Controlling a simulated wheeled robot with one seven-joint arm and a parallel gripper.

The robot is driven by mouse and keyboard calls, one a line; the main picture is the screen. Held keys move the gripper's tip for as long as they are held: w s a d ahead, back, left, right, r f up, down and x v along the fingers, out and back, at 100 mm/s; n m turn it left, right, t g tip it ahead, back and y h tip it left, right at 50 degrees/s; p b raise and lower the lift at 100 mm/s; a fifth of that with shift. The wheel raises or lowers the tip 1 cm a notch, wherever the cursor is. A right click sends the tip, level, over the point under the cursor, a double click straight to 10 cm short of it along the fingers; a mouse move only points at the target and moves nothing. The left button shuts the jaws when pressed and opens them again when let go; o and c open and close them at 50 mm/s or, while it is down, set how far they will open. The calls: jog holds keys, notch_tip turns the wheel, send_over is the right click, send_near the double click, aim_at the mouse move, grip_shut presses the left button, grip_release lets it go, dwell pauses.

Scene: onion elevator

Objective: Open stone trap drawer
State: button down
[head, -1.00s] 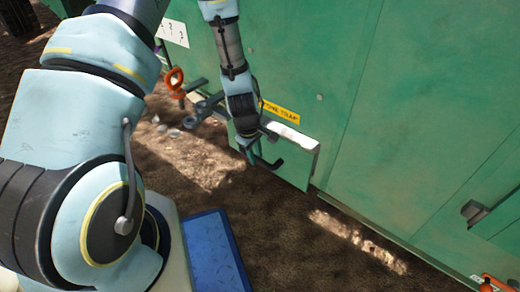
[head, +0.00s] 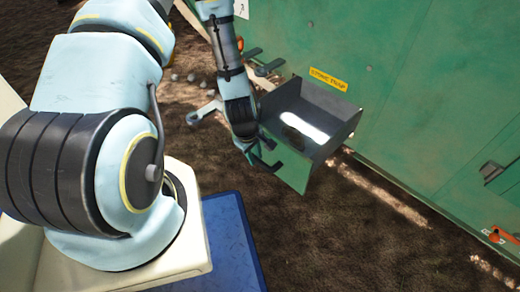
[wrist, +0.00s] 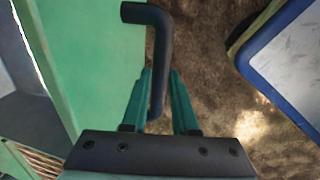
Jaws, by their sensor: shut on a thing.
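The stone trap drawer (head: 312,118) is a grey-walled box with a green front (head: 288,163), pulled out from the green machine below a yellow "STONE TRAP" label (head: 328,79). A dark lump and a bright sunlit patch show inside it. A black bent handle (head: 263,160) is on the drawer front; it also shows in the wrist view (wrist: 158,45). My gripper (head: 249,154) is at the handle. In the wrist view its green fingers (wrist: 160,92) are shut on the handle bar. The drawer's green front stands to the left of the fingers there.
The green machine wall (head: 420,110) runs along the back and right, with a grey latch (head: 492,172) and an orange part (head: 500,236) low down. Bare soil lies in front of the drawer. My blue-edged base is close below.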

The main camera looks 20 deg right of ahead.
jog(key=shift+s+a, duration=0.25)
jog(key=shift+a, duration=0.25)
jog(key=c, duration=0.7)
grip_release()
jog(key=r+p, duration=0.1)
jog(key=r, duration=0.2)
jog(key=a+r+p, duration=0.1)
jog(key=r, duration=0.3)
jog(key=s+r+p, duration=0.1)
jog(key=r+p, duration=0.1)
jog(key=r, duration=0.1)
jog(key=shift+a+r, duration=0.3)
jog(key=shift+a, duration=0.05)
